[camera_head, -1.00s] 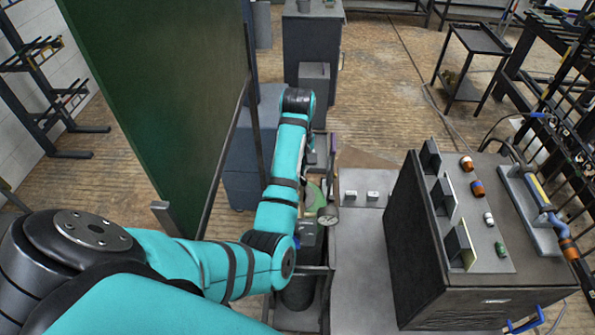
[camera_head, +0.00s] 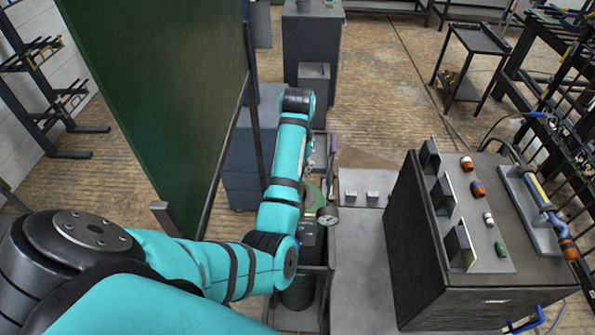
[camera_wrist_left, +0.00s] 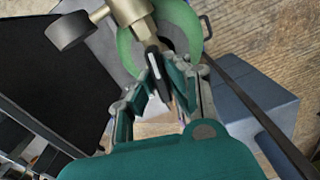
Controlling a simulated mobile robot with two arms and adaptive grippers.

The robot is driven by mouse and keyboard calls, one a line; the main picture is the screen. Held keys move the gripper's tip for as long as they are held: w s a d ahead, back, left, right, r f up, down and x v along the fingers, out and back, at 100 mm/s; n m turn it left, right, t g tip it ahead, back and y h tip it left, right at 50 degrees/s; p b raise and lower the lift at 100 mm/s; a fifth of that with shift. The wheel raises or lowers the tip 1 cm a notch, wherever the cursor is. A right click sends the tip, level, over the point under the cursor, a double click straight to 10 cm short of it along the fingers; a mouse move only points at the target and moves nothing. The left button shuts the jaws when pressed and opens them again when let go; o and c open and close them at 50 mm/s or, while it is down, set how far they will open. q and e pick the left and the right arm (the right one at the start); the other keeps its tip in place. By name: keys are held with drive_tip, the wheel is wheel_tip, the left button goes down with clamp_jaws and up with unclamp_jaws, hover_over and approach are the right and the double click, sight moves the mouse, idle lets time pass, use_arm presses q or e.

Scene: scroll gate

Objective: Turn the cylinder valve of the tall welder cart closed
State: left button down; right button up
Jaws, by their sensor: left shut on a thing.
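The tall welder cart (camera_head: 425,262) stands at the right in the head view, with a gas cylinder at its left end. The cylinder's green top (camera_wrist_left: 186,28) shows in the left wrist view, with a brass valve body (camera_wrist_left: 128,10) and a dark round gauge (camera_wrist_left: 68,30). The gauge face also shows in the head view (camera_head: 328,215). My left gripper (camera_wrist_left: 165,68) is shut on the black valve handle (camera_wrist_left: 153,67), which lies between its fingers. In the head view my left arm hides most of the gripper and valve. My right gripper is not in view.
A green panel (camera_head: 160,90) stands close to the left of my arm. Blue-grey cabinets (camera_head: 243,165) stand behind it. The cart's top carries black plates and coloured connectors. Open wooden floor (camera_head: 385,95) lies beyond the cart.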

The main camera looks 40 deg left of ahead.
use_arm(q)
drive_tip(key=m, duration=0.6)
drive_tip(key=shift+d+f+m, duration=0.1)
drive_tip(key=shift+m, duration=0.2)
drive_tip(key=m, duration=0.6)
drive_tip(key=shift+s, duration=0.1)
idle(0.3)
drive_tip(key=c, duration=1.3)
unclamp_jaws()
drive_tip(key=shift+c, duration=0.2)
